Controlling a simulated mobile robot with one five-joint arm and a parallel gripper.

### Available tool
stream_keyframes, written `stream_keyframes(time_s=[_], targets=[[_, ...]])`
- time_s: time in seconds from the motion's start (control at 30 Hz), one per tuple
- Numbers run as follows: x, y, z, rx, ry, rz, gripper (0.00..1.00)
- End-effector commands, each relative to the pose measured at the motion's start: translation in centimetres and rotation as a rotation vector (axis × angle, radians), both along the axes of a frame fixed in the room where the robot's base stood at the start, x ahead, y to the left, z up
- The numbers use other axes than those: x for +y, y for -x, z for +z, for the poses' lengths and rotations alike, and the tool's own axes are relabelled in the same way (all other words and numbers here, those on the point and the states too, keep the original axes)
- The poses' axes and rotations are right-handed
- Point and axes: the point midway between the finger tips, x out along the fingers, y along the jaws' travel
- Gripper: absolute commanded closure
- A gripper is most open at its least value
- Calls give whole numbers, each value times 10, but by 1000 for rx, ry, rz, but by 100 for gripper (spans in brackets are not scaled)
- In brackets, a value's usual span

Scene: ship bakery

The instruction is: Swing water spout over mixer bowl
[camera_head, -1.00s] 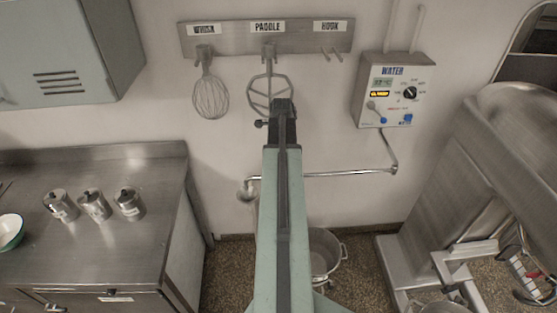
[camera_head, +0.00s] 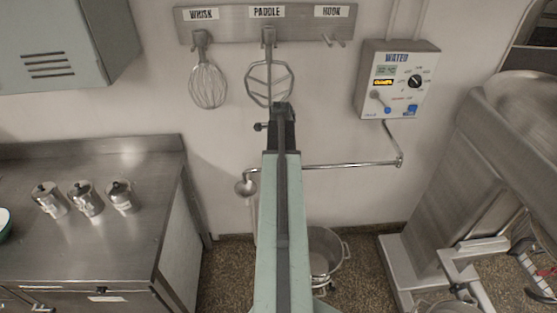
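The water spout (camera_head: 345,165) is a thin metal pipe below the white WATER box (camera_head: 399,80) on the wall. It runs left from an elbow near the mixer, passes behind my arm, and ends in a round, downturned outlet (camera_head: 245,187) left of my arm. The large grey mixer (camera_head: 440,165) stands at the right. A metal pot (camera_head: 326,256) with side handles, perhaps the mixer bowl, is on the floor behind my arm and partly hidden. My arm reaches up the middle of the view; its end is seen from behind, and the gripper fingers are hidden.
A steel counter (camera_head: 120,240) with several lidded canisters stands at the left. A wall rack (camera_head: 230,28) holds a whisk (camera_head: 208,86) and a paddle (camera_head: 256,90); its hook pegs look bare. A grey-green cabinet (camera_head: 60,50) hangs upper left. Speckled floor shows between counter and mixer.

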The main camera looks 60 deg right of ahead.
Motion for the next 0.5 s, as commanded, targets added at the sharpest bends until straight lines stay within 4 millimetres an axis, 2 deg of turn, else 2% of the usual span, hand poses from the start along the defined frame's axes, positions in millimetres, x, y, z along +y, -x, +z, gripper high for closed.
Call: stream_keyframes(time_s=[0.03, 0.07, 0.1, 0.5], targets=[[0, 0, 0, 0, 0, 0, 90], [0, 0, 0, 0, 0, 0, 98], [0, 0, 0, 0, 0, 0, 100], [1, -1, 0, 0, 0, 1, 100]])
